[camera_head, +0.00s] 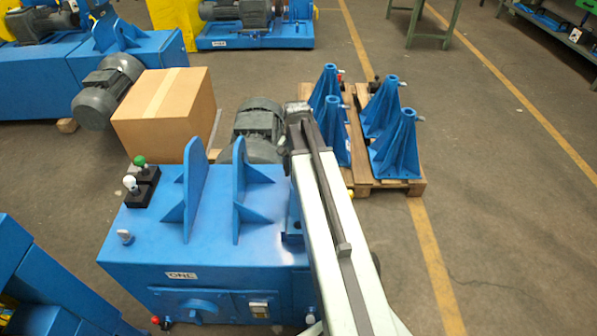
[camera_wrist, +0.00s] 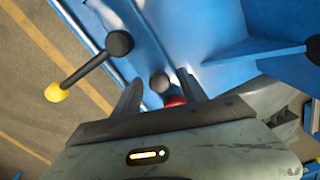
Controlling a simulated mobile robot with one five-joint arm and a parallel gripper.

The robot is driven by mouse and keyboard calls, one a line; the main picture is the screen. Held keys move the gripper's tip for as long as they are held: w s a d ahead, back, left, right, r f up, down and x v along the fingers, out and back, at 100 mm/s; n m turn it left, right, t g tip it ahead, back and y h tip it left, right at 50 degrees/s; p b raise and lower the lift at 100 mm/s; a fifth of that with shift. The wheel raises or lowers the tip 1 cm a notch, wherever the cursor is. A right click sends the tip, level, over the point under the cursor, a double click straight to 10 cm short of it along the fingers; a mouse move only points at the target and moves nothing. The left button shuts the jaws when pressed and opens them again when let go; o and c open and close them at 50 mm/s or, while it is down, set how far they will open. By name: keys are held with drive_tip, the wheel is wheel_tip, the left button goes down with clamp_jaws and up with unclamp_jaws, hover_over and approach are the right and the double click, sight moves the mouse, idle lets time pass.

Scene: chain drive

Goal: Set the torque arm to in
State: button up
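In the wrist view a black rod runs from a round black hub (camera_wrist: 119,43) to a yellow ball end (camera_wrist: 54,92), at the edge of the blue machine; it may be the torque arm, but I cannot tell for sure. A yellow tip (camera_head: 350,194) shows beside my arm in the head view. My gripper (camera_wrist: 160,88) is open. A dark round knob (camera_wrist: 160,82) and a red part (camera_wrist: 175,101) appear between its fingers; contact cannot be told. The blue machine (camera_head: 215,245) carries two upright fins. My arm hides its right side and my gripper in the head view.
A motor (camera_head: 258,125) stands behind the machine, and a cardboard box (camera_head: 165,108) stands back left. Blue stands sit on a pallet (camera_head: 383,189) behind right. Green and white knobs (camera_head: 140,180) rise from the machine's left top. The floor at right is clear.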

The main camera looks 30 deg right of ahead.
drive_tip(key=shift+r, duration=0.2)
wheel_tip(320, 180, up, 8)
drive_tip(key=p, duration=0.8)
drive_tip(key=shift+f, duration=0.25)
drive_tip(key=shift+f, duration=0.1)
drive_tip(key=shift+w+a, duration=0.1)
drive_tip(key=shift+a, duration=0.2)
drive_tip(key=s+a+r+n+p, duration=0.1)
drive_tip(key=a+n, duration=0.4)
drive_tip(key=a, duration=0.6)
drive_tip(key=s+a+r+n+p, duration=0.1)
drive_tip(key=a+n, duration=0.4)
drive_tip(key=a, duration=0.6)
drive_tip(key=shift+s+r, duration=0.15)
drive_tip(key=shift+s, duration=0.75)
